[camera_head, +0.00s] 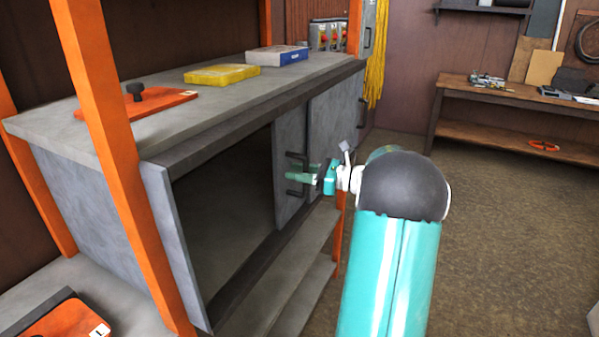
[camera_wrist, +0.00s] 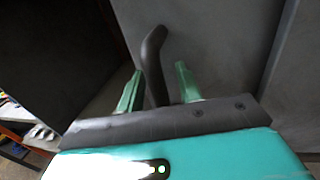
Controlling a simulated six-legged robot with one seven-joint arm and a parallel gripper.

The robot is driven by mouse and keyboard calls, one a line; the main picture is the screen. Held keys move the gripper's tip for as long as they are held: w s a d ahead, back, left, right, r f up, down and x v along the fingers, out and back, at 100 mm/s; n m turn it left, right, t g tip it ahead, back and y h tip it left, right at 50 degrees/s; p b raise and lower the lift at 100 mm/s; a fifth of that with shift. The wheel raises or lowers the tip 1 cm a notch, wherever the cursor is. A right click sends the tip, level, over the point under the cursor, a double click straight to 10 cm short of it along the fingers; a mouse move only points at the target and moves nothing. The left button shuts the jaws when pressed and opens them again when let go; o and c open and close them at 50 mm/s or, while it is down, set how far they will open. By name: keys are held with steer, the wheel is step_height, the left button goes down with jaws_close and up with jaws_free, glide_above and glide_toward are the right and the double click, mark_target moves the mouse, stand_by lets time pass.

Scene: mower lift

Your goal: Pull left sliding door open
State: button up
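The grey left sliding door (camera_head: 288,135) stands at the right end of a wide dark opening (camera_head: 225,205) in the cabinet front. Its dark bar handle (camera_head: 294,191) is partly hidden by my gripper. My gripper (camera_head: 303,176) is at this handle. In the wrist view the curved dark handle (camera_wrist: 153,62) rises between the two green fingers of my gripper (camera_wrist: 158,85). The fingers are apart, with a visible gap on both sides of the handle, so the gripper looks open around it. Contact cannot be told.
A second grey door (camera_head: 335,120) with its own dark handle (camera_head: 362,112) is farther right. The countertop (camera_head: 240,95) holds an orange plate, a yellow case and a blue box. Orange posts (camera_head: 105,120) stand in front at left. A wooden workbench (camera_head: 480,105) is at the back; the floor at right is clear.

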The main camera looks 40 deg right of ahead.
steer(key=v, duration=1.3)
steer(key=shift+s+d, duration=0.15)
steer(key=shift+s, duration=0.1)
stand_by(0.4)
